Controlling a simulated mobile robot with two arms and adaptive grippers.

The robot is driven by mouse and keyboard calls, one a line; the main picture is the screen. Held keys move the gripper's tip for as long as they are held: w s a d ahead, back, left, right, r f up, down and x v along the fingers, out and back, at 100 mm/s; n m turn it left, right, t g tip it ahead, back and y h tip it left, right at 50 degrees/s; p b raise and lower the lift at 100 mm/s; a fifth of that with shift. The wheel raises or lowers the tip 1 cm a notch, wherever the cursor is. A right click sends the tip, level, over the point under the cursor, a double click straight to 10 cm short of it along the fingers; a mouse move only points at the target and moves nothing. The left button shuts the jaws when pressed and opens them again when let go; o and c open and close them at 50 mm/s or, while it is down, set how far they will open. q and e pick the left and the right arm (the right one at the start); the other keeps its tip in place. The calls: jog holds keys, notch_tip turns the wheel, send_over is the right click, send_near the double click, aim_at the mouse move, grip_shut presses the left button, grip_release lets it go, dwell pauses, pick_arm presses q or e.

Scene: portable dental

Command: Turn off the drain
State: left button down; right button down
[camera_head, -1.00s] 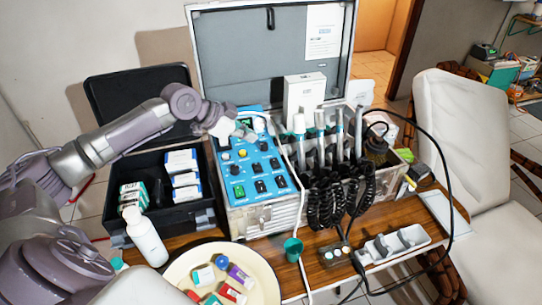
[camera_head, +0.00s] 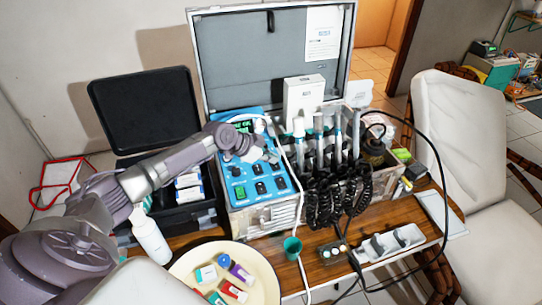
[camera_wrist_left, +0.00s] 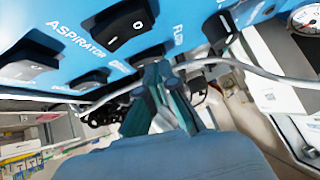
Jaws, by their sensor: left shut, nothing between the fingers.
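The blue control panel (camera_head: 265,202) of the dental unit slopes in the middle, with several black rocker switches, a green switch and knobs. My left gripper (camera_head: 270,156) is over its right upper part, fingers shut and empty. In the left wrist view the shut fingers (camera_wrist_left: 160,92) are close to the panel's edge. A black rocker switch (camera_wrist_left: 124,30) and another rocker switch (camera_wrist_left: 30,68) show there beside the label "ASPIRATOR"; a partly hidden label begins with "FLO". I cannot read a drain label. My forearm covers part of the panel's upper left. The right gripper is out of view.
A white hose (camera_head: 297,165) runs along the panel's right edge. Handpieces and coiled black cords (camera_head: 325,198) stand to the right. A black box (camera_head: 180,215) is at the left, a white bottle (camera_head: 149,238) before it, and a round tray (camera_head: 262,290) in front.

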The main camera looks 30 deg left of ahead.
pick_arm(q)
jog(key=shift+f+b, duration=0.45)
jog(key=shift+b, duration=0.25)
jog(key=shift+r, duration=0.25)
jog(key=shift+p, duration=0.35)
jog(key=shift+s+d+f+p, duration=0.1)
jog(key=shift+s+d+p, duration=0.15)
jog(key=shift+p, duration=0.1)
jog(key=shift+s+d+p, duration=0.3)
jog(key=shift+s+d, duration=0.05)
jog(key=shift+w, duration=0.1)
